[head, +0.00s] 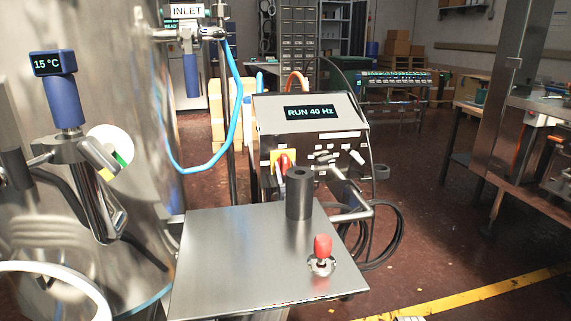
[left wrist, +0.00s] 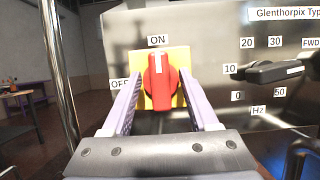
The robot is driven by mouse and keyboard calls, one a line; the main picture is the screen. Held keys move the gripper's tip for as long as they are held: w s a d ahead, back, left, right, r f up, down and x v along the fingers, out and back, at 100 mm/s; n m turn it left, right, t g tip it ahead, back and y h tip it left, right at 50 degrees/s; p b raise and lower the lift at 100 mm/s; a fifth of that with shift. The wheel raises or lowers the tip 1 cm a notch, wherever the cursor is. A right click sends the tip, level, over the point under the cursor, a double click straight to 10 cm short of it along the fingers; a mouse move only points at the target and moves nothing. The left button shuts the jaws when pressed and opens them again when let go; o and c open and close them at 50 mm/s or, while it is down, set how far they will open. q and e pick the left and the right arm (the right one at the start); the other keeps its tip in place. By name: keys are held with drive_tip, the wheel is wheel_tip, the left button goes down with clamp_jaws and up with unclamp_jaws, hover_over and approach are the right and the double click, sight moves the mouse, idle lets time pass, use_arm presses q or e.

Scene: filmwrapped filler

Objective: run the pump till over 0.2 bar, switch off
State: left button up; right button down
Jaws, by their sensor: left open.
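The pump's control box (head: 310,115) stands beyond the steel plate, and its display (head: 308,112) reads RUN 40 Hz. Its red rotary switch (left wrist: 158,82) sits on a yellow plate (left wrist: 178,58), with the handle upright at ON; OFF is marked to its left. My left gripper (left wrist: 160,105) is open, with its purple fingers on either side of the red handle; contact cannot be told. The black frequency knob (left wrist: 262,74) points between 30 and 50. My right gripper is not in view.
A steel plate (head: 240,265) with a dark cylinder (head: 299,195) and a red-capped toggle (head: 322,247) lies in front. A large steel tank (head: 140,120) stands left, with a 15 °C display (head: 54,64) and a partly hidden white dial (head: 122,137). A blue hose (head: 233,75) hangs by INLET.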

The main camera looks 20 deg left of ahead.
use_arm(q)
drive_tip(key=shift+w+a+r, duration=0.1)
drive_tip(key=shift+w+a, duration=0.1)
drive_tip(key=shift+w, duration=0.1)
drive_tip(key=shift+c, duration=0.2)
clamp_jaws()
